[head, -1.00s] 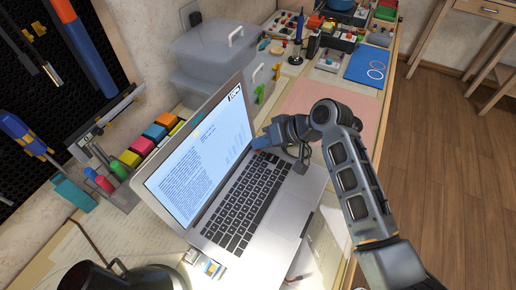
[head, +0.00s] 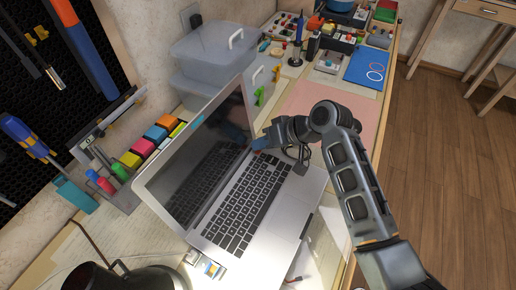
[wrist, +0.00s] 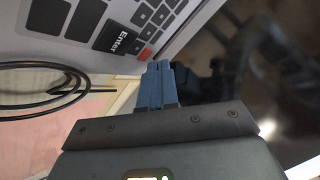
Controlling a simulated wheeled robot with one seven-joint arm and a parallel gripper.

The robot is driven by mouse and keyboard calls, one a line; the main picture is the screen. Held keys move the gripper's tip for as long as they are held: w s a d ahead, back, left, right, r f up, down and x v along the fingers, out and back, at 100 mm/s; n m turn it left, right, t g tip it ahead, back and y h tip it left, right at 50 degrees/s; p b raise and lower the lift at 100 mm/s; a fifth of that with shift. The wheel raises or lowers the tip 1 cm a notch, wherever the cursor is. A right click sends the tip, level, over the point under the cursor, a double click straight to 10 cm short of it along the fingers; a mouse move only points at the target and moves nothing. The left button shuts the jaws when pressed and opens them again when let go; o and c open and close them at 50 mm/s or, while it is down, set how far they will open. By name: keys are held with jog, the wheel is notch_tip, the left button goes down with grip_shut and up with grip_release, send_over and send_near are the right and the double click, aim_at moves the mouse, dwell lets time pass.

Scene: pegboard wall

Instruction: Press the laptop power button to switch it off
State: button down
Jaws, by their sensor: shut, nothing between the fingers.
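The open silver laptop (head: 285,200) stands on the workbench, and its screen (head: 205,155) is dark. My gripper (head: 258,145) is at the far right corner of the keyboard, close to the screen hinge. In the wrist view its blue fingers (wrist: 158,82) are shut together with nothing between them. An orange-red key (wrist: 146,54), likely the power button, shows just beyond the fingertips at the keyboard's corner, near the Enter key (wrist: 122,40). I cannot tell whether the fingertips touch it.
Clear plastic boxes (head: 205,50) stand behind the laptop. A pen and marker holder (head: 120,195) is left of the screen. A dark lamp or pot (head: 120,277) is at the front left. A black cable (wrist: 40,90) loops near my gripper. A pink mat (head: 310,95) lies to the right.

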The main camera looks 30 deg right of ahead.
jog(key=shift+r, duration=0.3)
notch_tip(320, 180, up, 6)
jog(key=p, duration=0.5)
jog(key=shift+p, duration=0.35)
dwell(1.1)
